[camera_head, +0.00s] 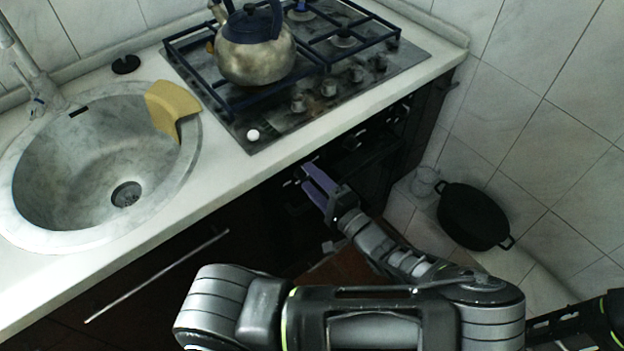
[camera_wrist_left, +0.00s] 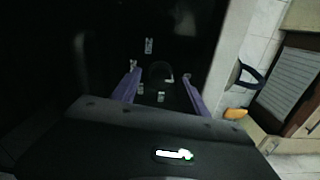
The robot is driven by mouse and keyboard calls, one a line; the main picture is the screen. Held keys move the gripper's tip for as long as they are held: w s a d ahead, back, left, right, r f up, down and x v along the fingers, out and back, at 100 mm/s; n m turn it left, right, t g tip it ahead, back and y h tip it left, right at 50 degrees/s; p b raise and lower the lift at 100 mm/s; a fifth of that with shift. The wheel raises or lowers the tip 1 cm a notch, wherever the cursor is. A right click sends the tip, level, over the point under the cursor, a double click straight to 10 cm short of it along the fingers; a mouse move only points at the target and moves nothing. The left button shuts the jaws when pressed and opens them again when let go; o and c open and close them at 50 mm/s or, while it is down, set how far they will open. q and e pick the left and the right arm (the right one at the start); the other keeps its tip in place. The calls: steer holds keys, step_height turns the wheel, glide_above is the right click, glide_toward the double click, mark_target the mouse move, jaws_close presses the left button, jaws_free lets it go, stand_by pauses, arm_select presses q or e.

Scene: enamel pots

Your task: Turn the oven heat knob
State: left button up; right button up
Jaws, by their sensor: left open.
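The dark oven front (camera_head: 352,160) is set under the counter below the hob. Small pale-marked knobs show along its upper edge, and which one is the heat knob cannot be told. My left gripper (camera_head: 316,185), with purple fingers, is open in front of the left end of this panel. In the left wrist view the open fingers (camera_wrist_left: 163,82) point at a dark panel. A dark round knob (camera_wrist_left: 160,72) with a light glint shows between them, apart from both fingers as far as the dim picture shows. Contact cannot be told.
A gas hob (camera_head: 300,100) with a metal kettle (camera_head: 256,60) is set in the white countertop (camera_head: 225,160). A round sink (camera_head: 70,170) with a yellow cloth (camera_head: 172,106) is at left. A black pot (camera_head: 472,216) stands low at right by the tiled wall.

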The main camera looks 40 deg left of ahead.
arm_select(q)
steer(key=b+v, duration=0.1)
steer(key=v, duration=0.6)
steer(key=shift+d, duration=0.3)
arm_select(e)
steer(key=shift+f, duration=0.5)
arm_select(q)
steer(key=shift+s, duration=0.15)
